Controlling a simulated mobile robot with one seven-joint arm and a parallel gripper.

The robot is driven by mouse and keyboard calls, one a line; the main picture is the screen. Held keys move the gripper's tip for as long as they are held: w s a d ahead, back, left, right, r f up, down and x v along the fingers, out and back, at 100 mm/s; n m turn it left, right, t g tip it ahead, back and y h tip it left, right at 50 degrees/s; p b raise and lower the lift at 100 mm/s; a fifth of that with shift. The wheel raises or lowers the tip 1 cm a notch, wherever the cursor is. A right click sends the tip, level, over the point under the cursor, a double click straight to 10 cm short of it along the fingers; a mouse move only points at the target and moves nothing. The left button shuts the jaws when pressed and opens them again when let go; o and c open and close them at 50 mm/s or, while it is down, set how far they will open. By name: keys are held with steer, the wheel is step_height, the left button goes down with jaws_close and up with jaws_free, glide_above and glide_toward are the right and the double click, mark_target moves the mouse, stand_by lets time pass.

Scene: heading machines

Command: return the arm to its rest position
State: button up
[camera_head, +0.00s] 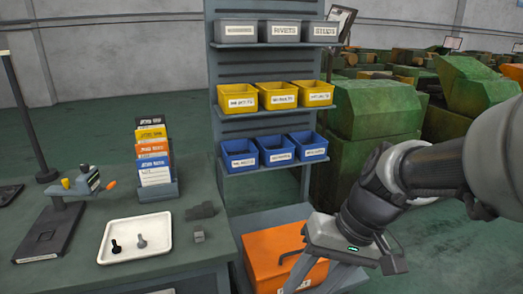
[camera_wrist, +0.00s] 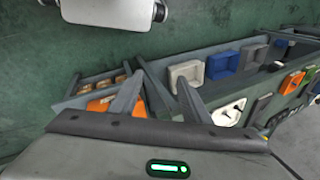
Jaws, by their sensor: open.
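My arm reaches in from the right in the camera_head view, with my gripper (camera_head: 320,278) pointing down in front of the orange case (camera_head: 270,245). The gripper's fingers stand apart, and I see nothing between them. In the camera_wrist view, the two grey fingers of my gripper (camera_wrist: 159,85) are spread, with shelf parts and the green floor behind them. The lower ends of the fingers run close to the bottom edge of the camera_head view, so whether they touch anything there cannot be told.
A shelf rack (camera_head: 212,70) with grey, yellow and blue bins stands behind my gripper. The workbench (camera_head: 85,262) at left carries a white tray (camera_head: 107,231) with two bolts, a card holder (camera_head: 158,190) and a gauge stand (camera_head: 50,235). Green machines (camera_head: 375,108) stand at right.

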steer(key=s+d+r+t+h+p, duration=0.1)
steer(key=d+r+t+h+p, duration=0.1)
steer(key=r+p, duration=0.5)
steer(key=s+d+r+t+h+p, duration=0.2)
steer(key=r+p, duration=0.5)
steer(key=r, duration=0.8)
steer(key=shift+d+t+p, duration=0.35)
steer(key=shift+d+t, duration=0.25)
steer(key=shift+d, duration=0.05)
steer(key=shift+c, duration=0.3)
